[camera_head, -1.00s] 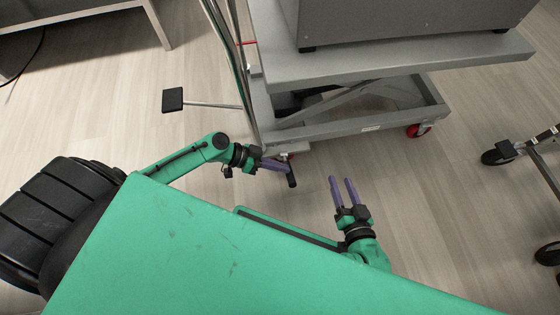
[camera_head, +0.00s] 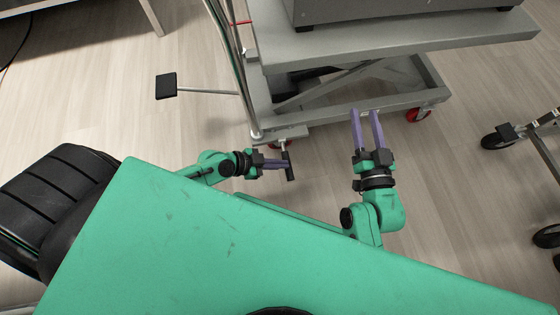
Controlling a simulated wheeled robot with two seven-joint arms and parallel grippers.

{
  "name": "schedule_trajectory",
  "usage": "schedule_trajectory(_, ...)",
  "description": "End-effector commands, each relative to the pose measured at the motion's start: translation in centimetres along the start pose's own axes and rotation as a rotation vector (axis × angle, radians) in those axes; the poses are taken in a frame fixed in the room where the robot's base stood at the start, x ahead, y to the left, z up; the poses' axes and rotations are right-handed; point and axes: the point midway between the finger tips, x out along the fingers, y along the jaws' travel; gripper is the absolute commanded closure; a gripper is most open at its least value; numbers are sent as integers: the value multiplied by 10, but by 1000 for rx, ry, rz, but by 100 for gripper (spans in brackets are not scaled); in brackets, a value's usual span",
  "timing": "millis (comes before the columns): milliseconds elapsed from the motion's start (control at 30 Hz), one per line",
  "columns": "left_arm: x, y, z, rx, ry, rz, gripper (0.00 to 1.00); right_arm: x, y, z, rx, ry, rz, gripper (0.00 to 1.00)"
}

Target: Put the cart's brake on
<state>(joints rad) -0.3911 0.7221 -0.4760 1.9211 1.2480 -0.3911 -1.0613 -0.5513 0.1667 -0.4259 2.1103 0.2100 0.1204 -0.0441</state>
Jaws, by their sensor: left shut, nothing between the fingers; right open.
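The grey lift cart (camera_head: 350,118) stands ahead, its near lower corner close to my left gripper. A small black pedal-like bar (camera_head: 290,170), perhaps the brake, sticks out below that corner, by a mostly hidden red wheel (camera_head: 273,146). My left gripper (camera_head: 284,165) is shut and empty, with its purple fingers pointing right at this bar. Its fingertips are at or very near the bar; I cannot tell whether they touch. My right gripper (camera_head: 366,113) is open and empty, with its fingers pointing at the cart's lower frame and overlapping its edge in the picture.
A black foot pedal (camera_head: 166,86) on a rod reaches out left of the cart. A grey machine (camera_head: 340,8) sits on the cart's top. Another red wheel (camera_head: 418,114) is at the right. A wheeled frame (camera_head: 540,145) stands far right. Floor between is clear.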

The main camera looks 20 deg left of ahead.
Motion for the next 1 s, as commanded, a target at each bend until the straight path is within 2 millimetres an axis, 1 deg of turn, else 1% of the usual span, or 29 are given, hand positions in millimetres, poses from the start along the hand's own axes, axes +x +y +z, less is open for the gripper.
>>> schedule_trajectory(100, 2, 1, 2, 0, 0, 1, 100, 9, 0, -22, -18, 65, -8, 50)
schedule_trajectory(200, 2, 1, 3, 0, 0, 2, 100, 13, -1, -34, -28, 99, -13, 50)
schedule_trajectory(300, 3, 2, 4, 0, 0, 2, 100, 16, -1, -41, -35, 121, -16, 50)
schedule_trajectory(567, 3, 2, 4, -2, -1, 3, 100, 17, -2, -45, -38, 132, -18, 50)
schedule_trajectory(900, 3, 3, 4, -2, -2, 4, 100, 17, -2, -45, -36, 129, -18, 50)
schedule_trajectory(1000, 2, 2, 2, -2, -2, 3, 100, 16, -2, -41, -29, 112, -16, 50)
